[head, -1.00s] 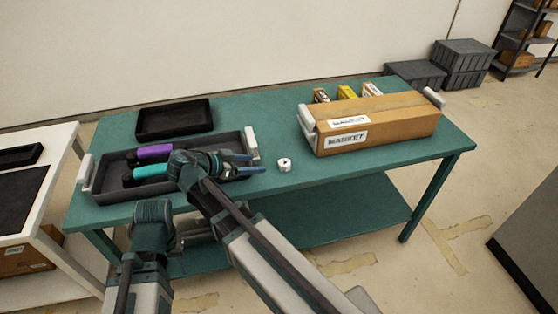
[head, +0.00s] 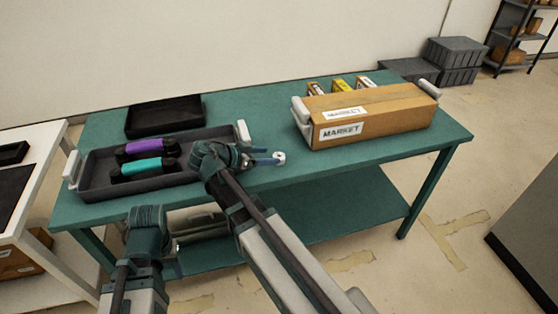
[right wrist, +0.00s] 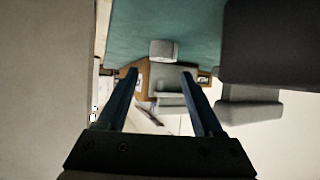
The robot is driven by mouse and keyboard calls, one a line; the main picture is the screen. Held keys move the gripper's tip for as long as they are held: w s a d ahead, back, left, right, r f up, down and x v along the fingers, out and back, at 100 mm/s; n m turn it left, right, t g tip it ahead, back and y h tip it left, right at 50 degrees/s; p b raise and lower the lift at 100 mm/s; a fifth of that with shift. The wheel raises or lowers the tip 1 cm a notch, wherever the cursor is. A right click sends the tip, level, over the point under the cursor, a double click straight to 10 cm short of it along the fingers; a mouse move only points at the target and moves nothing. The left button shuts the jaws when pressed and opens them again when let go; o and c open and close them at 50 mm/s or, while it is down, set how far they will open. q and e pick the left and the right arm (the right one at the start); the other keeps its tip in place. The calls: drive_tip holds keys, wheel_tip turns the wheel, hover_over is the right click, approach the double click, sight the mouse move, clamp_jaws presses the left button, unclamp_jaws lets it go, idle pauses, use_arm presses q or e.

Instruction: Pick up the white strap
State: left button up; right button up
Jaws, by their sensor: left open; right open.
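The white strap (head: 279,158) is a small round white roll near the front edge of the green table. It also shows in the right wrist view (right wrist: 164,50), just beyond the fingertips and centred between them. My right gripper (head: 268,159) is open, with its blue fingers at the strap in the head view. In the right wrist view the open fingers (right wrist: 160,72) have nothing held between them.
A dark tray (head: 95,178) with purple and teal handled items stands left of my right gripper. An empty black tray (head: 165,118) is behind it. A cardboard box (head: 375,115) marked MARKET sits right of the strap, with small boxes behind. The table between is clear.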

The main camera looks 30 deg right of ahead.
sight(279, 156)
drive_tip(key=b+x, duration=0.1)
drive_tip(key=x, duration=0.1)
drive_tip(key=b+x, duration=0.1)
drive_tip(key=x, duration=0.1)
drive_tip(key=shift+w+a+f+b, duration=0.1)
drive_tip(key=shift+f+b, duration=0.3)
drive_tip(key=shift+f, duration=0.1)
drive_tip(key=shift+w+d+f, duration=0.1)
drive_tip(key=shift+d+f, duration=0.05)
drive_tip(key=shift+d, duration=0.3)
clamp_jaws()
